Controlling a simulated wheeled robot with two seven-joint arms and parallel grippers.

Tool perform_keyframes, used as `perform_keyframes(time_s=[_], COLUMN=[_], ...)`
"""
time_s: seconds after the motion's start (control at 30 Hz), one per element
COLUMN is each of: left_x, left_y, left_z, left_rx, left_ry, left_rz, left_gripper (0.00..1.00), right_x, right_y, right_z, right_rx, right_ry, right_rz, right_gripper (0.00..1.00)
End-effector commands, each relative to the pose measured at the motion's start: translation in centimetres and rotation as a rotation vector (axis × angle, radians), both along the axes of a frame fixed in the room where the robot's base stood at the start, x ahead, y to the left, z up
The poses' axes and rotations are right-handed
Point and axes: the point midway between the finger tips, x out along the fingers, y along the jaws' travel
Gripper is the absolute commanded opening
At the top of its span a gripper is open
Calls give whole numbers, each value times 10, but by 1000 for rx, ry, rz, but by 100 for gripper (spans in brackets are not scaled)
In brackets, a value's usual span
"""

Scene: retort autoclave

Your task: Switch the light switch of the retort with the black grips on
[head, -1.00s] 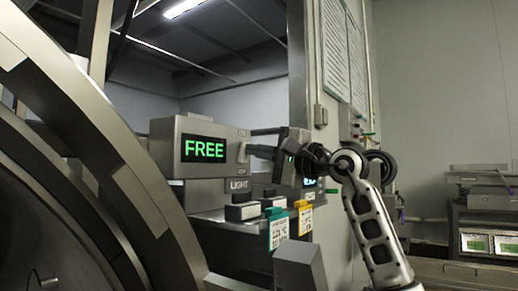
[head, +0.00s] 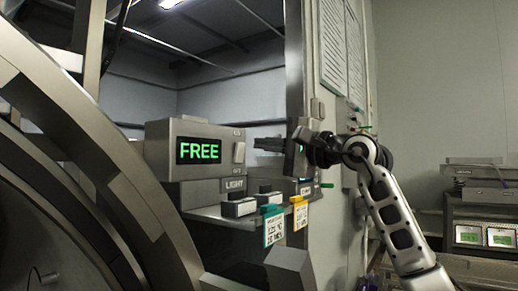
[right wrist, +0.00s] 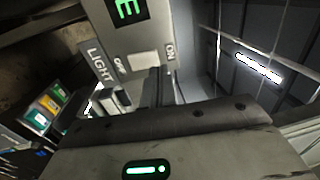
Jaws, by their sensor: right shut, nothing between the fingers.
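A grey box with a green FREE display (head: 199,151) stands beside the big round retort rim in the head view. Its pale rocker switch (head: 239,153) is on the right-hand face, with a LIGHT label (head: 234,184) below the box. The switch also shows in the right wrist view (right wrist: 143,62), between the ON and OFF marks. I cannot tell for sure which way it is tipped. My right gripper (head: 256,145) is shut and empty, its fingertips just right of the switch with a small gap. My left gripper is out of view. No black grips show.
The curved retort rim (head: 105,135) fills the left. Below the box, a ledge carries small blocks with a green tag (head: 273,226) and a yellow tag (head: 299,213). A wall panel (head: 335,110) stands close behind my right gripper. A rack with screens (head: 484,236) is at the far right.

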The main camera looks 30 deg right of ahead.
Motion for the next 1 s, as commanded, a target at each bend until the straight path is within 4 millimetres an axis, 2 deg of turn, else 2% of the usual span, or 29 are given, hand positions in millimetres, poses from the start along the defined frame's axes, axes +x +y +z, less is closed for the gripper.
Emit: perform_keyframes(time_s=[0.2,0.43,0.67,0.93,1.0], left_x=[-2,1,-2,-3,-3], left_y=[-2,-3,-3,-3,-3], left_z=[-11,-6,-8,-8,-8], left_rx=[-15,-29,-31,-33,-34], left_ry=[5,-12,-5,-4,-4], left_rz=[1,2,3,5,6], left_gripper=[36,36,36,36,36], right_x=[-48,-82,-92,-91,-86], right_y=[-21,-35,-39,-38,-32], right_z=[9,18,21,20,16], right_rx=[-3,-1,0,3,40], right_ry=[-4,-3,-3,-2,11], right_rz=[-5,-1,1,4,36], right_gripper=[0,0,0,0,0])
